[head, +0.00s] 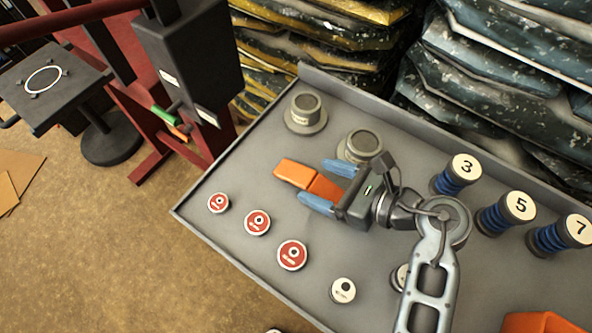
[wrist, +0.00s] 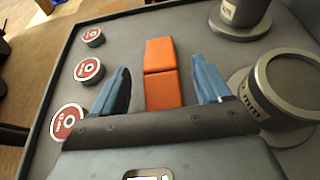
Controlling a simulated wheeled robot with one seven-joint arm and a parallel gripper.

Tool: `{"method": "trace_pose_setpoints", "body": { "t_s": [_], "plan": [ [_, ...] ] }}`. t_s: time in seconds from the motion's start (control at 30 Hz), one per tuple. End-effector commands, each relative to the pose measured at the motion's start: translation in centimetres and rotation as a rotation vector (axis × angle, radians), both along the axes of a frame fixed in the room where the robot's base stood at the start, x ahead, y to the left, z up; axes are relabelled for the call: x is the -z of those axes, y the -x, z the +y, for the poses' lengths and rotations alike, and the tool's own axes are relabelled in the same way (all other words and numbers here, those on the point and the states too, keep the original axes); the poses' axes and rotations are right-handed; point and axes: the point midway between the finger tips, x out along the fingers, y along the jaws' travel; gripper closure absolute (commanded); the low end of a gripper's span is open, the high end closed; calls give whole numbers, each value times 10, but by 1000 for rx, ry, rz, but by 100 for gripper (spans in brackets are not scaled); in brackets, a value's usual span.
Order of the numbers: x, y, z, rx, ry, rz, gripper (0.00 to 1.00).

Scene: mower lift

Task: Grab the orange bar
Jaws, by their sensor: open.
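The orange bar (head: 296,173) lies on the grey tray, made of two blocks end to end with a thin seam between them. It also shows in the wrist view (wrist: 161,72), between the blue fingers. My gripper (head: 327,185) is open, with its blue fingers spread on either side of the bar's near part. In the wrist view my gripper (wrist: 163,85) has a clear gap between each finger and the bar. The bar's near end is hidden by my gripper's body. I cannot tell how high the fingers are above the tray.
The grey tray (head: 205,195) holds several red-topped discs (head: 257,222) left of my gripper. Grey flanged cylinders (head: 306,113) stand behind, one close to my gripper. Blue-ringed numbered posts (head: 456,174) stand at right. Stacked bags (head: 330,40) line the back.

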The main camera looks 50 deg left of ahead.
Motion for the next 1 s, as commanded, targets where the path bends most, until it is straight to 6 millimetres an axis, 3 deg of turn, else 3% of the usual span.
{"method": "trace_pose_setpoints", "body": {
  "t_s": [0.2,0.47,1.0],
  "plan": [
    [10,7,24,-1,1,-1,23],
    [9,7,26,2,0,-1,23],
    [9,7,26,1,0,1,73]
  ]
}}
